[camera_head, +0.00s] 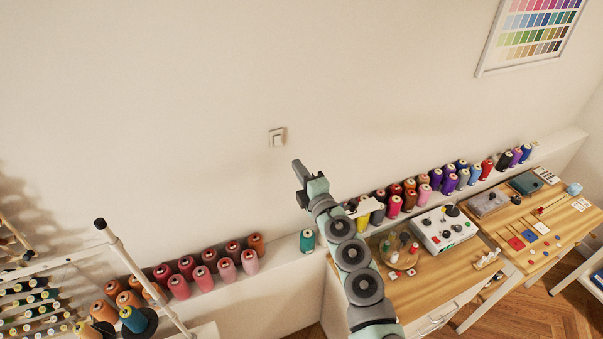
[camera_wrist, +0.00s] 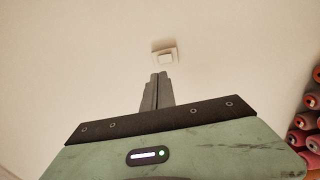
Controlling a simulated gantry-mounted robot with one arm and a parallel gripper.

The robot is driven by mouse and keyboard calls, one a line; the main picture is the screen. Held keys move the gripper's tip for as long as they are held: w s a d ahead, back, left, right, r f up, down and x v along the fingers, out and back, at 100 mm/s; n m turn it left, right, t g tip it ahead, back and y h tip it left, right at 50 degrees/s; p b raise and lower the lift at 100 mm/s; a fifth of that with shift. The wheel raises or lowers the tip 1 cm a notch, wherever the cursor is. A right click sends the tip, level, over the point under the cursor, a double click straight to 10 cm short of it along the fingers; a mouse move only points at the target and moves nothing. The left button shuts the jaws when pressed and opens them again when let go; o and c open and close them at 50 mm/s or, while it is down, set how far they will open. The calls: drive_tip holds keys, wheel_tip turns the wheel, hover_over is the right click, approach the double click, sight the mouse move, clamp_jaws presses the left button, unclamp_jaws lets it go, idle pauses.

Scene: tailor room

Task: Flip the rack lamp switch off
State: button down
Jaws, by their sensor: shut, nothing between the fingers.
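The rack lamp switch (camera_head: 277,137) is a small pale rocker switch on a square plate on the cream wall, left of the picture's middle in the head view. It also shows in the wrist view (camera_wrist: 165,57), just beyond my fingertips. My gripper (camera_head: 296,163) is shut and empty, below and slightly right of the switch in the head view. In the wrist view the closed fingers (camera_wrist: 159,76) point up toward the lower edge of the switch plate. A gap shows between the fingertips and the plate. I cannot tell which way the rocker is tilted.
A ledge (camera_head: 262,291) along the wall bears many coloured thread cones, with a teal cone (camera_head: 307,241) below my arm. A thread rack (camera_head: 128,262) stands at the lower left. A wooden workbench (camera_head: 446,268) with a white control box (camera_head: 444,229) is at right. The wall around the switch is clear.

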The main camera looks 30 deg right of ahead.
drive_tip(key=shift+s+a, duration=0.15)
drive_tip(key=shift+s, duration=0.65)
